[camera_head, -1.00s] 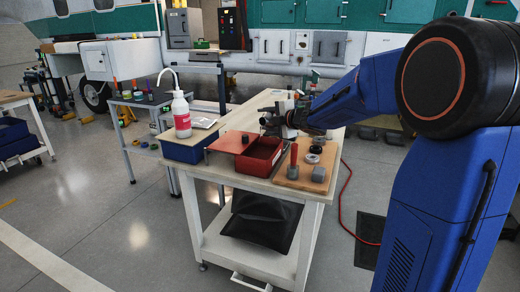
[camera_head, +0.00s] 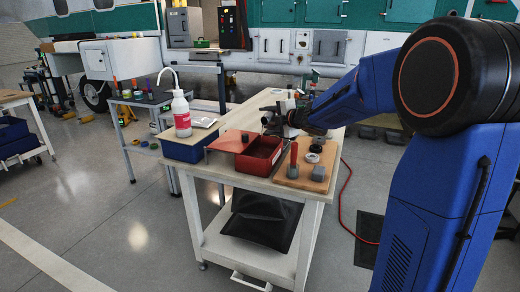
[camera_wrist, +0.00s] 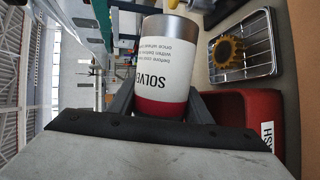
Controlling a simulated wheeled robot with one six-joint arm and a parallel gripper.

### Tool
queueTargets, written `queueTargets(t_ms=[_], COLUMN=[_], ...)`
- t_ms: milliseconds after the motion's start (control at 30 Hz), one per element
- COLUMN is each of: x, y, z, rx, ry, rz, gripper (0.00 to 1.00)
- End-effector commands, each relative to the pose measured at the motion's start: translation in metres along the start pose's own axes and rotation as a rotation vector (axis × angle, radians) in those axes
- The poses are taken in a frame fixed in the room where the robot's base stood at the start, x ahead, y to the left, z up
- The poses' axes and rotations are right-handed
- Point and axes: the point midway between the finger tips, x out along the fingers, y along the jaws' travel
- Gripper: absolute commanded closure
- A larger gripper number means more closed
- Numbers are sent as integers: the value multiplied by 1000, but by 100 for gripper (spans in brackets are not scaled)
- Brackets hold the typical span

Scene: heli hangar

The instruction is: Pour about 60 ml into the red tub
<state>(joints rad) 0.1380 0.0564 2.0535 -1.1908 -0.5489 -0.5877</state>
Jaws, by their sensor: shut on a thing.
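The red tub (camera_head: 262,158) stands open on the near end of the white bench. My gripper (camera_head: 281,116) is behind the tub in the head view. In the wrist view my gripper (camera_wrist: 160,108) is shut on a silver can (camera_wrist: 166,65) with a white label reading "SOLVE" and a red band. The can's tilt and contents cannot be told. The tub also shows at the right of the wrist view (camera_wrist: 262,108), beside the can. Its inside looks dark in the head view.
A white bottle (camera_head: 181,115) with a bent spout stands by a blue bin (camera_head: 185,149) left of the tub. A wooden board (camera_head: 305,170) with several parts lies right of it. The wrist view shows a wire tray (camera_wrist: 243,48) holding a yellow-brown gear (camera_wrist: 227,50).

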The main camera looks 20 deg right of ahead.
Motion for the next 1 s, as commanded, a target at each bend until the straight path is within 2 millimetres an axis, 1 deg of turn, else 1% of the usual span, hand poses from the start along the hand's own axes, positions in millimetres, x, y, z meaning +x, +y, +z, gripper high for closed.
queueTargets(t_ms=[1000], x=[1], y=[-1], z=[2], rx=[-51], ry=[-14], rz=[16], gripper=[84])
